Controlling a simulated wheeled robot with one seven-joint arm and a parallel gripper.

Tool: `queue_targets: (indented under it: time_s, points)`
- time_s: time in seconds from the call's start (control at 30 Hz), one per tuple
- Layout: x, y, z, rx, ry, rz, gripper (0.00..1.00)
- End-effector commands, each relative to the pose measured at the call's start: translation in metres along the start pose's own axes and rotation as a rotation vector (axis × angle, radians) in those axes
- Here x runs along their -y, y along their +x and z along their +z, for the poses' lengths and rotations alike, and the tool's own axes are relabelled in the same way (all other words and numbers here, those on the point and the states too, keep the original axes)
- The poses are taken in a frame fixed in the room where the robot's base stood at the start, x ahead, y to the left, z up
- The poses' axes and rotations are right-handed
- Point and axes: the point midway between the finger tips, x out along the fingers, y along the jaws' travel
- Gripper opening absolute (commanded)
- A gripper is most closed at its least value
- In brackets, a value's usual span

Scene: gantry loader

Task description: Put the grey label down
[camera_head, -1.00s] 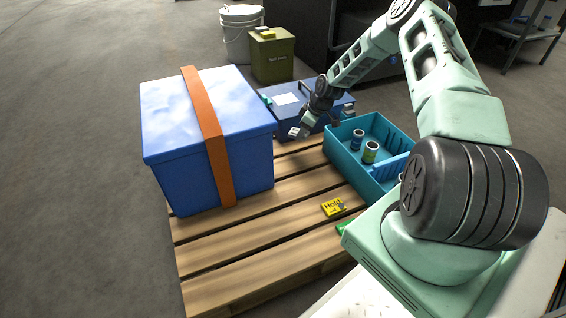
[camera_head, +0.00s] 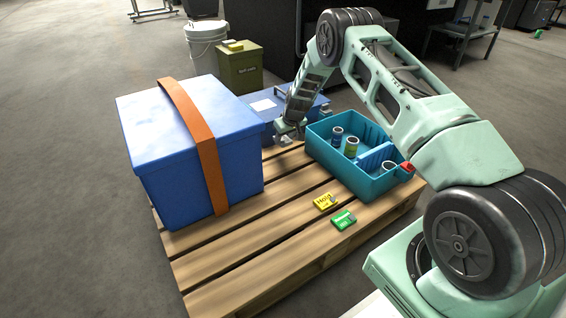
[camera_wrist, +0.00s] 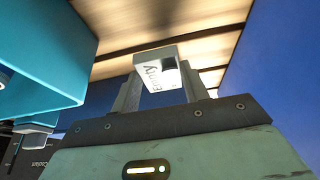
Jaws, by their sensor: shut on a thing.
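The grey label (camera_wrist: 158,68), with the word "Empty" on it, is held between the two fingers of my gripper (camera_wrist: 162,90) in the wrist view. Wooden pallet slats lie beyond it in that view. In the head view my gripper (camera_head: 286,138) is low over the far part of the pallet (camera_head: 290,190), between the blue strapped box and the teal tray. The label is too small there to make out clearly. I cannot tell whether it touches the slats.
A blue box with an orange strap (camera_head: 190,120) stands left. A teal tray (camera_head: 350,172) with several cans stands right. A yellow label (camera_head: 325,201) and a green label (camera_head: 343,220) lie in front. A blue case (camera_head: 305,104) is behind. Front slats are mostly clear.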

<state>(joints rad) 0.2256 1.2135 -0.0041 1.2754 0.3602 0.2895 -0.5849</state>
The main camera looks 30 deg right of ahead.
Motion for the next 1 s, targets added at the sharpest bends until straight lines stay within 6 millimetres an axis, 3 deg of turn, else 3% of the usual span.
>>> queue_targets:
  time_s: [0.07, 0.27, 0.5, 0.93, 0.97, 1.0]
  points:
    - [0.0, 0.02, 0.009, 0.001, 0.0, 0.0, 0.23]
    - [0.0, 0.036, 0.015, 0.0, -0.002, 0.0, 0.23]
    - [0.0, 0.072, 0.03, 0.001, -0.003, 0.0, 0.23]
    - [0.0, 0.077, 0.032, 0.001, -0.003, 0.0, 0.23]
    - [0.0, 0.076, 0.032, 0.001, -0.003, 0.0, 0.53]
    - [0.0, 0.076, 0.032, 0.001, -0.003, 0.0, 0.64]
